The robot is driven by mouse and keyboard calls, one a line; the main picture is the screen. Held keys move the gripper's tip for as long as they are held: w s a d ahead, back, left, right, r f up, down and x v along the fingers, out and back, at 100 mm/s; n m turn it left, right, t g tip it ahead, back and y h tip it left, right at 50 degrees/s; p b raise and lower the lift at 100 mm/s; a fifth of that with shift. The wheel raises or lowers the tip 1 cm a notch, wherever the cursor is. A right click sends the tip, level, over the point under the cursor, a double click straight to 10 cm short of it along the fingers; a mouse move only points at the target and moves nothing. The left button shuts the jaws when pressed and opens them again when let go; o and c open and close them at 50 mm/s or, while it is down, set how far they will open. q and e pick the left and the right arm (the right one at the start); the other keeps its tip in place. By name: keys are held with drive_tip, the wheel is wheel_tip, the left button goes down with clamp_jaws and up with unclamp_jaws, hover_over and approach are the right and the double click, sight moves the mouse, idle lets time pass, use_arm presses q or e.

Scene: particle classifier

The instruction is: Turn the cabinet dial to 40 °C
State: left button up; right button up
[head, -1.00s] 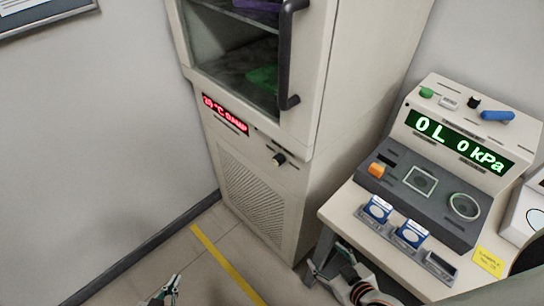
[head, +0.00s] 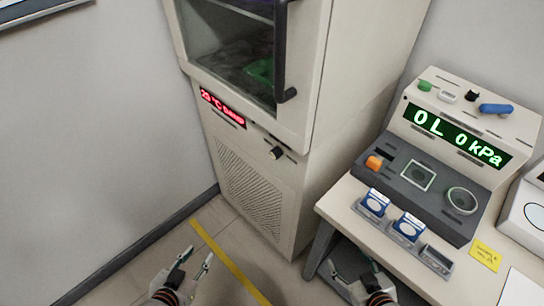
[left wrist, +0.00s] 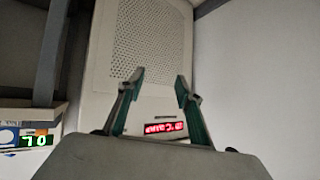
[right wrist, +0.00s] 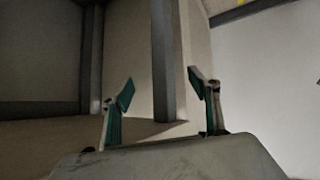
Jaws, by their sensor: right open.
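The cabinet (head: 310,110) stands at the centre of the head view. Its dial (head: 276,153) is a small dark knob on the front panel, below the glass door. A red display (head: 222,106) left of the dial seems to read about 23 °C. The display shows upside down in the left wrist view (left wrist: 164,128), where I cannot make out the dial. My left gripper (head: 199,255) is open and empty, low in front of the cabinet and apart from the dial. My right gripper (head: 348,263) is open and empty beside the bench's front edge.
A bench (head: 345,200) at right carries a grey console with a green display (head: 456,135) and blue-and-white boxes (head: 408,227). The door handle (head: 283,60) is above the dial. Floor with a yellow stripe (head: 228,262) lies open before the cabinet.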

use_arm(q)
drive_tip(key=w+d+r+t+h+b, duration=0.2)
drive_tip(key=w+d+r+b, duration=0.15)
drive_tip(key=w, duration=0.45)
drive_tip(key=h+b, duration=0.9)
drive_tip(key=b, duration=0.4)
approach(273, 156)
drive_tip(key=x, duration=0.2)
drive_tip(key=b+x, duration=0.1)
drive_tip(key=x, duration=0.5)
drive_tip(key=shift+w+f, duration=0.1)
drive_tip(key=shift+w+d, duration=0.4)
drive_tip(key=shift+d, duration=0.05)
use_arm(e)
wheel_tip(273, 156, down, 12)
drive_tip(key=w+a+n, duration=0.1)
drive_tip(key=shift+a, duration=0.15)
drive_tip(key=shift+f, duration=0.15)
use_arm(q)
drive_tip(key=c, duration=1.1)
use_arm(e)
drive_tip(key=shift+s+f, duration=0.1)
drive_tip(key=shift+s, duration=0.05)
